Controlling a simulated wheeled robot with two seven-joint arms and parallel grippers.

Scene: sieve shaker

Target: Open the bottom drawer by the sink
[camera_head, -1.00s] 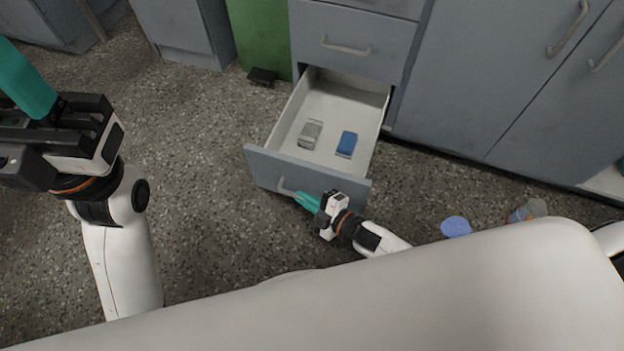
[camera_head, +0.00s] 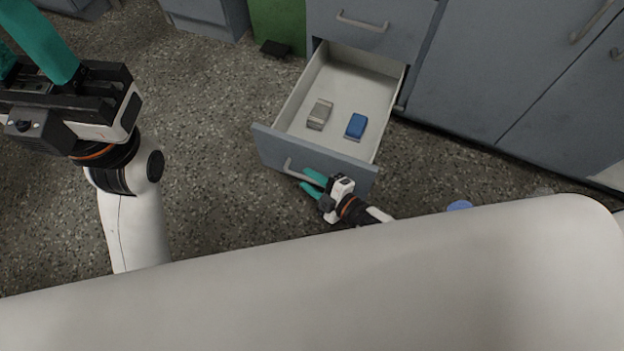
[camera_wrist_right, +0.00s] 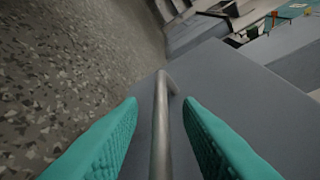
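The bottom drawer (camera_head: 270,147) is pulled well out of the grey cabinet, with its white inside showing. Its bar handle (camera_head: 297,174) is on the front panel. My right gripper (camera_head: 309,186) is at the handle with its teal fingers spread. In the right wrist view the handle (camera_wrist_right: 161,125) runs between the two open fingers, with a gap visible on both sides. My left gripper (camera_head: 30,45) is raised at the upper left, away from the drawer; its fingertips are cut off by the frame edge.
A grey box (camera_head: 319,114) and a blue box (camera_head: 356,125) lie in the drawer. A closed drawer (camera_head: 370,35) is above it. A green bin (camera_head: 278,22) stands to the left. A blue round object (camera_head: 459,205) is partly hidden by my body. Speckled floor (camera_head: 210,150) is clear left of the drawer.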

